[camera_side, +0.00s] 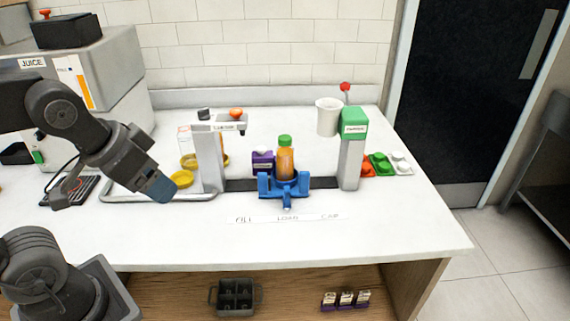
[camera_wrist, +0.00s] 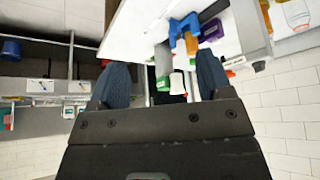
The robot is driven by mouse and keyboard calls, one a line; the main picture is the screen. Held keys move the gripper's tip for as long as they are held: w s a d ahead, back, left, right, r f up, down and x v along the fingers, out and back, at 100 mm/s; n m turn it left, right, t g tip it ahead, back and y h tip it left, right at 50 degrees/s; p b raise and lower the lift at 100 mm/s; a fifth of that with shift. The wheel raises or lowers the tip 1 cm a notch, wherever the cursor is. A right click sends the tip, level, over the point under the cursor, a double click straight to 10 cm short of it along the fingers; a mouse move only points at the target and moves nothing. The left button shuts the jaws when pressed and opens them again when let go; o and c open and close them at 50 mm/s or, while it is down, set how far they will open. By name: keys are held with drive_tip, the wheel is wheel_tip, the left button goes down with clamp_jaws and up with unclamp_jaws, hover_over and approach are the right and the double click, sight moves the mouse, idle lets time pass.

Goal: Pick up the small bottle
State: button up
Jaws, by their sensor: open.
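The small bottle (camera_side: 285,164) is orange with a green cap. It stands upright in the blue holder (camera_side: 275,191) at the middle of the counter in the side view. My gripper (camera_side: 157,190) is well to the left of the bottle, empty and above the counter's left part. In the wrist view its two fingers (camera_wrist: 164,82) are apart with nothing gripped between them.
A grey post with a white top (camera_side: 208,165) stands between my gripper and the bottle. A green-topped post (camera_side: 353,155) and white cup (camera_side: 328,117) are right of the bottle. A purple block (camera_side: 262,160) sits beside it. The front counter (camera_side: 300,245) is largely clear.

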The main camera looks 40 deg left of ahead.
drive_tip(key=w+a+r+n+g+y, duration=0.1)
drive_tip(key=w+r, duration=0.2)
drive_tip(key=w, duration=0.4)
drive_tip(key=w+a+r+n, duration=0.1)
drive_tip(key=w+r+n, duration=0.1)
drive_tip(key=w, duration=0.5)
drive_tip(key=n+g+y, duration=0.1)
drive_tip(key=n+y, duration=0.1)
drive_tip(key=n, duration=0.2)
hover_over(285, 138)
drive_tip(key=s+d, duration=0.3)
drive_tip(key=s, duration=0.2)
wheel_tip(285, 138, down, 7)
drive_tip(key=shift+n, duration=0.3)
drive_tip(key=x, duration=0.8)
drive_tip(key=shift+w+f, duration=0.25)
drive_tip(key=shift+f, duration=0.1)
drive_tip(key=shift+d+x, duration=0.2)
drive_tip(key=shift+x, duration=2.7)
drive_tip(key=shift+w, duration=0.15)
drive_tip(key=c, duration=1.2)
